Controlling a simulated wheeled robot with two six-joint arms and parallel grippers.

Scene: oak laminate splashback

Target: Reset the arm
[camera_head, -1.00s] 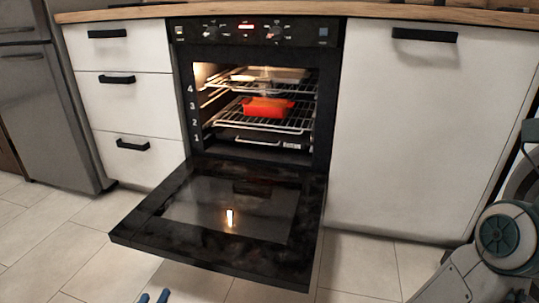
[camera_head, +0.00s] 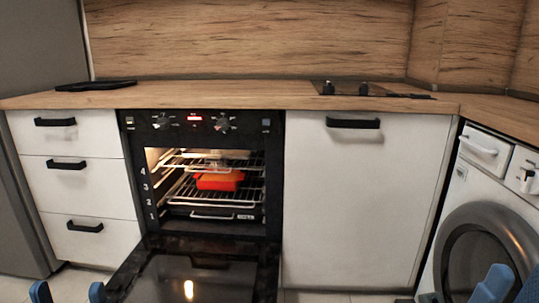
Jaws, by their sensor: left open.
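My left gripper (camera_head: 68,293) shows at the bottom left edge as two blue fingertips. They are apart with nothing between them, so it is open and empty. They are in front of the lower drawers, left of the lowered oven door. At the bottom right, blue parts of my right gripper (camera_head: 505,288) show in front of the washing machine. Most of it is cut off by the frame edge, and I cannot tell its jaw state.
The black oven (camera_head: 204,225) is lit, with its door (camera_head: 205,275) lowered into the room. A red-orange dish (camera_head: 219,181) sits on a rack inside. White drawers (camera_head: 85,188), a cabinet (camera_head: 350,215) and a washing machine (camera_head: 480,235) flank it. A hob (camera_head: 365,90) is on the worktop (camera_head: 225,95).

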